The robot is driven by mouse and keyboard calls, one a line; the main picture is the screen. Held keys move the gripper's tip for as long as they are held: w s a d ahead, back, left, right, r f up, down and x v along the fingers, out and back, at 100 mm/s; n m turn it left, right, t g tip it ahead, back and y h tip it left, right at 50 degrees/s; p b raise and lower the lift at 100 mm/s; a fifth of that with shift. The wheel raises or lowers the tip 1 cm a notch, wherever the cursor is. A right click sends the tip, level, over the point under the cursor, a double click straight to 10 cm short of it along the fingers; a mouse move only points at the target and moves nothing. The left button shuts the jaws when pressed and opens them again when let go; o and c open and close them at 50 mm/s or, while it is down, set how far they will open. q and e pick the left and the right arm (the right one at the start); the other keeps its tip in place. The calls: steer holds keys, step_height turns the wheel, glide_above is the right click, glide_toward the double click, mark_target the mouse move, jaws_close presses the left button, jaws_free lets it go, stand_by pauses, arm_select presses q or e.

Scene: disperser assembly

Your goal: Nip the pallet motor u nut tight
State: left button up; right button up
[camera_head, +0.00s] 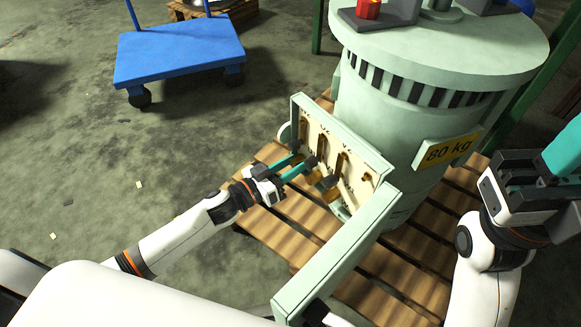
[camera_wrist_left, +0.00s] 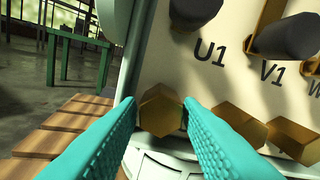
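The pallet motor (camera_head: 410,120) is a pale green drum with an "80 kg" plate, standing on a wooden pallet. Its open terminal box (camera_head: 335,160) has a light panel with brass terminals. In the left wrist view, the leftmost brass hex nut (camera_wrist_left: 160,112) of the lower row sits below and left of the U1 label. My left gripper (camera_wrist_left: 160,104) has its teal fingers on either side of this nut, close to its flats; whether they press on it is unclear. In the head view my left gripper (camera_head: 301,166) reaches into the box. My right gripper (camera_head: 565,155) is at the right edge, its fingertips cut off.
More brass nuts (camera_wrist_left: 238,122) lie right of the left fingers, and black-capped posts (camera_wrist_left: 285,38) stick out above.

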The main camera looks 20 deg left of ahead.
arm_select(q)
steer(key=c, duration=0.7)
